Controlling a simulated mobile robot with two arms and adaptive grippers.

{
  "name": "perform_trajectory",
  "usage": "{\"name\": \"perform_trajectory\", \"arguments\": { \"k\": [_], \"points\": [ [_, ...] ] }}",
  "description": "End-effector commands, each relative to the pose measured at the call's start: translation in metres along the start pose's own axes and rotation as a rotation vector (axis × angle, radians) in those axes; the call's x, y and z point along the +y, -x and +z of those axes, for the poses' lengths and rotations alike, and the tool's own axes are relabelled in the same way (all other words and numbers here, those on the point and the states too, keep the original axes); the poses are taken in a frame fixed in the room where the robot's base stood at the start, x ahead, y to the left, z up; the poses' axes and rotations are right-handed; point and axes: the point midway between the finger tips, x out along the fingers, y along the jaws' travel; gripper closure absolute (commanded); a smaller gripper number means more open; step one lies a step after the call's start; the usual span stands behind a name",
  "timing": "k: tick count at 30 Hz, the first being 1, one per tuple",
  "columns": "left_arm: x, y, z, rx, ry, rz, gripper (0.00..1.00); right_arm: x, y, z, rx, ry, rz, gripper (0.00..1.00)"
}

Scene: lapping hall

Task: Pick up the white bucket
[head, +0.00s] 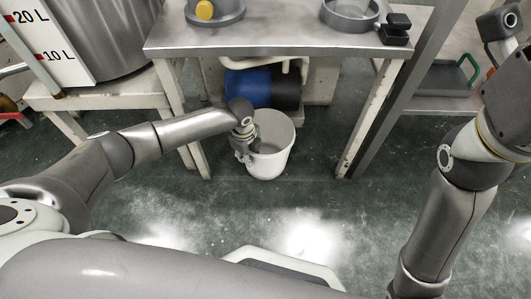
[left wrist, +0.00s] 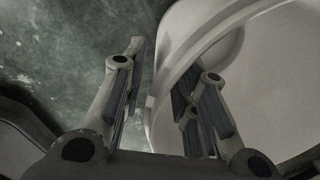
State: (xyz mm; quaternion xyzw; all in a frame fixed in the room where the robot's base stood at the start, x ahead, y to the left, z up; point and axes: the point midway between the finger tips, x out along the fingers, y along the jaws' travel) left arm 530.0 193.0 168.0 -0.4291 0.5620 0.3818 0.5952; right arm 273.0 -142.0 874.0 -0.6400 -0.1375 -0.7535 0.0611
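The white bucket (head: 275,165) stands upright on the green floor under the front edge of a metal table. My left gripper (head: 243,150) reaches down at the left side of its rim. In the left wrist view, the bucket (left wrist: 265,85) fills the right side. The two fingers of my left gripper (left wrist: 160,95) are apart, one outside the bucket and one inside, with the rim and wall between them. A gap shows beside the outer finger, so it is open. My right arm shows at the right, but its gripper fingers are not visible.
The metal table (head: 280,42) overhangs behind the bucket, with legs on both sides. A blue and black motor-like unit (head: 262,88) sits close behind the bucket. A large metal vessel (head: 95,40) stands at left. The floor (head: 300,205) in front is clear.

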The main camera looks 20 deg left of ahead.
Motion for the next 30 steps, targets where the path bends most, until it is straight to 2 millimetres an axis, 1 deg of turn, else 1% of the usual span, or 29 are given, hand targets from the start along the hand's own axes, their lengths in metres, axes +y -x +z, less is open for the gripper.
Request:
{"name": "perform_trajectory", "arguments": {
  "k": [7, 8, 14, 30],
  "points": [
    [-0.0004, -0.0006, -0.0001, 0.000, 0.000, -0.001, 0.72, -0.0002, -0.0013, -0.0004, 0.003, 0.000, -0.001, 0.60],
    [-0.0004, -0.0006, -0.0001, 0.000, 0.000, -0.001, 0.74, -0.0002, -0.0013, -0.0004, 0.002, 0.000, -0.001, 0.60],
    [-0.0004, -0.0005, -0.0001, 0.000, 0.000, -0.001, 0.99, -0.0003, -0.0012, -0.0005, 0.003, 0.000, -0.001, 0.60],
    [-0.0009, 0.0000, -0.0002, 0.001, 0.000, -0.002, 1.00, -0.0003, -0.0013, -0.0007, 0.003, 0.000, -0.001, 0.60]
  ]
}}
